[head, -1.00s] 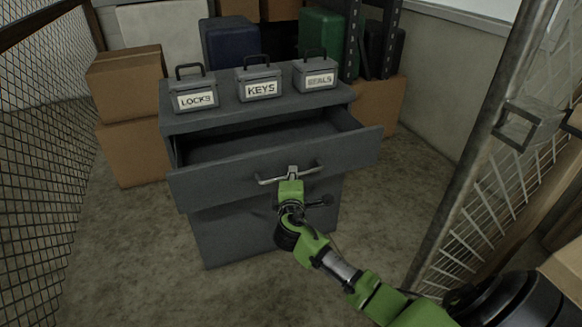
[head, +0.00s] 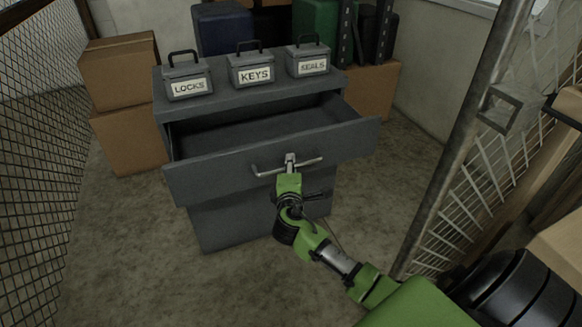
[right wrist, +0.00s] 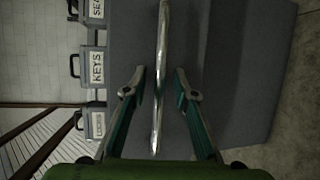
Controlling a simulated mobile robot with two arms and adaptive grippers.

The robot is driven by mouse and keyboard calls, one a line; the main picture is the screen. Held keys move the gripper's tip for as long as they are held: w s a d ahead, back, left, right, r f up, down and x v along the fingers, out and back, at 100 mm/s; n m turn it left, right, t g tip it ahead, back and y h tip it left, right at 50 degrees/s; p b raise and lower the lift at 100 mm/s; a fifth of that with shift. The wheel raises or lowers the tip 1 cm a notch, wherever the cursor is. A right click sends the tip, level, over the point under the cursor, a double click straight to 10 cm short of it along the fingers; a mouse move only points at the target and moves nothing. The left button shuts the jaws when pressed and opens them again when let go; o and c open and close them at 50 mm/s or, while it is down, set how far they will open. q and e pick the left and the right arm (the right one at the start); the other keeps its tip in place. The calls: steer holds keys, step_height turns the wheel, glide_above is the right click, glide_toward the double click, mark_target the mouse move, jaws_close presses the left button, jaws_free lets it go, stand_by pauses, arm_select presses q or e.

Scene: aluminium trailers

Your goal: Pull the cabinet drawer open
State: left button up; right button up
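The dark grey cabinet (head: 245,224) stands in the middle of the head view. Its top drawer (head: 215,180) is pulled well out, and its empty-looking inside shows. A metal bar handle (head: 268,171) runs across the drawer front. My right gripper (head: 290,161) is at the middle of this handle. In the right wrist view, the handle (right wrist: 160,60) passes between the two fingers of my right gripper (right wrist: 160,72), with a visible gap on each side. The fingers look open around the bar. My left gripper is not in view.
Three grey boxes labelled LOCKS (head: 188,86), KEYS (head: 254,76) and SEALS (head: 312,68) stand on the cabinet. Cardboard boxes (head: 128,140) stand at left. Wire mesh panels (head: 35,170) flank both sides. Bare floor lies in front of the cabinet.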

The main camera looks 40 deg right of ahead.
steer(key=v, duration=1.2)
steer(key=shift+r, duration=0.1)
